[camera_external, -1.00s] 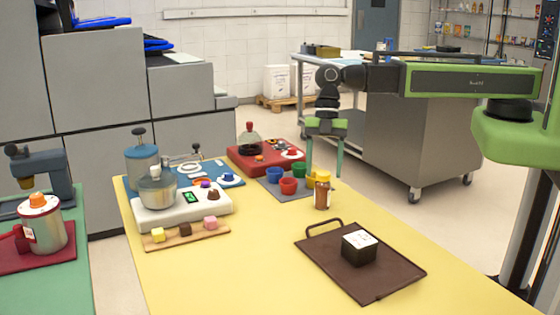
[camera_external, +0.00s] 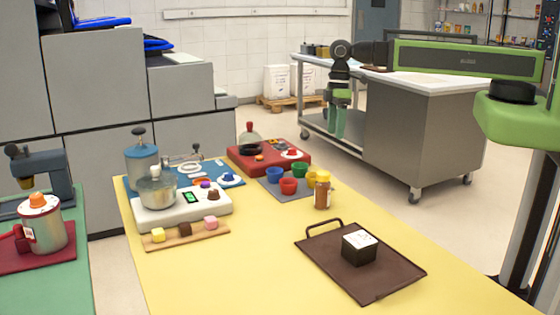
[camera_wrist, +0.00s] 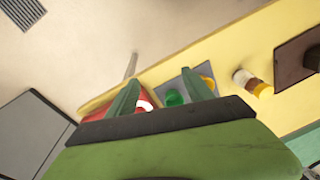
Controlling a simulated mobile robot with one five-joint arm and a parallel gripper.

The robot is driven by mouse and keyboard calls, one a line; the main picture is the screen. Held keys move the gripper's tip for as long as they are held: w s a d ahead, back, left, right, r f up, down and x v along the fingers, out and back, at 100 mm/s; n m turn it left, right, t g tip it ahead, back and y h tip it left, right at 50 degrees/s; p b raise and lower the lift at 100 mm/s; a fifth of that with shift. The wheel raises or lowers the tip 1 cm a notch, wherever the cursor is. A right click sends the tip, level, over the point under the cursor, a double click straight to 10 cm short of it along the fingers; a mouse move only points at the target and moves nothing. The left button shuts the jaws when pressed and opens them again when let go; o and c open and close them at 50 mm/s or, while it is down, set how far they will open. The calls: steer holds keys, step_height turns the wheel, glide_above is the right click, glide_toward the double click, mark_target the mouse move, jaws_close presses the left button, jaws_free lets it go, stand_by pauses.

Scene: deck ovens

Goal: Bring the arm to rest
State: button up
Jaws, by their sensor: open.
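My gripper (camera_external: 339,122) is raised beyond the far right edge of the yellow table (camera_external: 262,251), with its green fingers pointing down. It holds nothing and touches nothing that I can see. My arm reaches in from the right, high above the floor. In the wrist view my gripper (camera_wrist: 163,97) shows two green fingers spread apart, with the table's far end below them.
A brown tray (camera_external: 390,287) carries a black box (camera_external: 359,248) with a white top. An amber bottle (camera_external: 322,192), several cups and a red station (camera_external: 256,164) stand at the table's far end. A steel cart (camera_external: 420,135) is behind my gripper. The table's front middle is clear.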

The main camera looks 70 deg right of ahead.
steer(key=s+d+m+h, duration=0.1)
steer(key=d+m, duration=0.5)
steer(key=d, duration=0.2)
steer(key=shift+s, duration=0.3)
stand_by(0.6)
